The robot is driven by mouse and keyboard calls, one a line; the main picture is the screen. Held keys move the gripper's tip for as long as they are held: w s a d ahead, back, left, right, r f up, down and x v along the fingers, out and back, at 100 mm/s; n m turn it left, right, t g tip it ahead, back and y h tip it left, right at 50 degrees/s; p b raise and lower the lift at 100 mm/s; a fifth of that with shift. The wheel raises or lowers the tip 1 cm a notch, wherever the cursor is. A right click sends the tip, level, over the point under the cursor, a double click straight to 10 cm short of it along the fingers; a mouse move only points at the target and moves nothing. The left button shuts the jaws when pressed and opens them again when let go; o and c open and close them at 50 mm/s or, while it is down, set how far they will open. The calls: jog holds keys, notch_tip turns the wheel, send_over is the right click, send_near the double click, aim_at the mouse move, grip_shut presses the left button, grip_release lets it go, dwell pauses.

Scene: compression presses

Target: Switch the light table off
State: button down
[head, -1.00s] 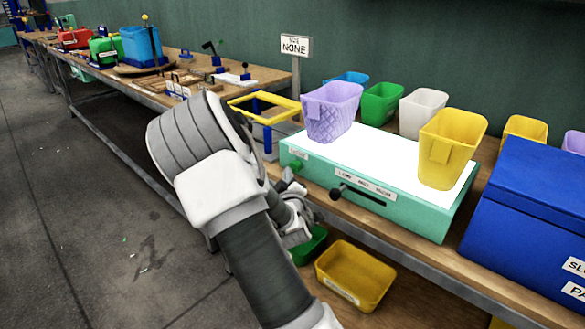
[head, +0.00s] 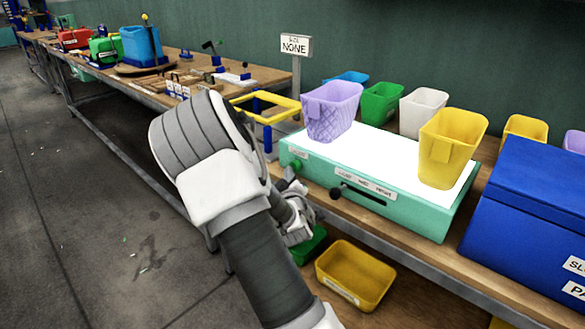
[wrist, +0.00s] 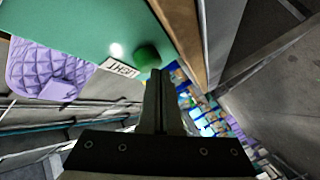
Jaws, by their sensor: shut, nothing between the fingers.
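The light table (head: 385,205) is a teal box on the bench, and its top panel (head: 385,158) glows white. A green knob (head: 297,165) sits at the left end of its front face; in the wrist view the knob (wrist: 147,55) is beside a label reading LIGHT (wrist: 120,67). My gripper (wrist: 160,76) is shut and empty, its fingertips close to the knob. I cannot tell whether they touch. In the head view my gripper (head: 290,176) is partly hidden by my arm, just in front of the knob.
A purple basket (head: 331,112) and a yellow basket (head: 450,150) stand on the light table. A black-knobbed slider (head: 336,193) is on its front. A blue box (head: 530,215) stands to the right. A yellow bin (head: 355,275) is below.

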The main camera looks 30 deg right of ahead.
jog(key=shift+w+d, duration=0.1)
jog(key=shift+d, duration=0.35)
dwell(0.5)
jog(key=shift+s+a+b, duration=0.2)
jog(key=shift+a+b, duration=0.1)
jog(key=shift+a, duration=0.3)
jog(key=s+a, duration=0.2)
jog(key=a, duration=0.3)
jog(key=shift+a, duration=0.35)
dwell(0.5)
